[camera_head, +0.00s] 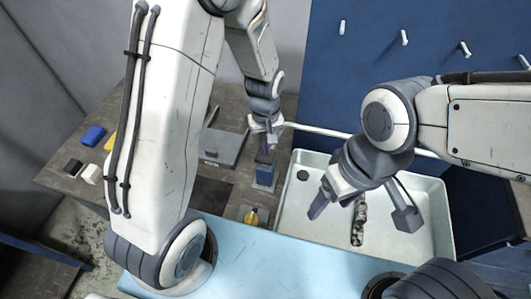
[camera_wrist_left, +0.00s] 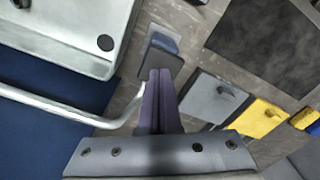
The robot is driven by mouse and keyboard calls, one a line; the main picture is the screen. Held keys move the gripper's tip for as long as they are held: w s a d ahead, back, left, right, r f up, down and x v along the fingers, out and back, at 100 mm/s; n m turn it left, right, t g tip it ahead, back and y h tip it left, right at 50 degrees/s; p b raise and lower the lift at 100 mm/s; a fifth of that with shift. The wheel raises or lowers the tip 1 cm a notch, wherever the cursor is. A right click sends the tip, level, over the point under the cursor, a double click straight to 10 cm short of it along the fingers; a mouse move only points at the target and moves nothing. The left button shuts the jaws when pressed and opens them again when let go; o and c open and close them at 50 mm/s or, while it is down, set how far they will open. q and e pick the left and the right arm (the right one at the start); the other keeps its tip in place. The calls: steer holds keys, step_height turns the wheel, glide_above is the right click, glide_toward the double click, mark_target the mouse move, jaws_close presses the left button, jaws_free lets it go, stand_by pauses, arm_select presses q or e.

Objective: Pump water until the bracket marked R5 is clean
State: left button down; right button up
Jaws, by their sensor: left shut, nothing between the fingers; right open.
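A strip-shaped bracket (camera_head: 358,222) with dark, mottled patches lies in the white basin (camera_head: 440,215); no R5 mark is legible. A blue-grey block (camera_head: 265,175), perhaps the pump's press part, stands on the bench left of the basin; it also shows in the left wrist view (camera_wrist_left: 165,42). My left gripper (camera_head: 264,154) is shut and empty, its fingertips right at or just above the block; I cannot tell whether they touch. In the left wrist view its purple fingers (camera_wrist_left: 160,75) are together. My right gripper (camera_head: 322,204) is open and empty over the basin, left of the bracket.
A pale pipe (camera_head: 330,132) runs along the basin's far side. The bench holds a grey plate with a knob (camera_head: 222,147), a dark mat (camera_head: 211,194), a yellow item (camera_head: 252,216) and small blocks, including a blue one (camera_head: 93,135). A blue pegboard (camera_head: 430,80) stands behind.

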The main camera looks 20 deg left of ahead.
arm_select(q)
steer(key=shift+s+f+b, duration=0.1)
steer(key=shift+f+b, duration=1.1)
steer(key=shift+f, duration=0.65)
steer(key=shift+r+p, duration=2.05)
steer(key=shift+r, duration=0.3)
steer(key=shift+f, duration=0.2)
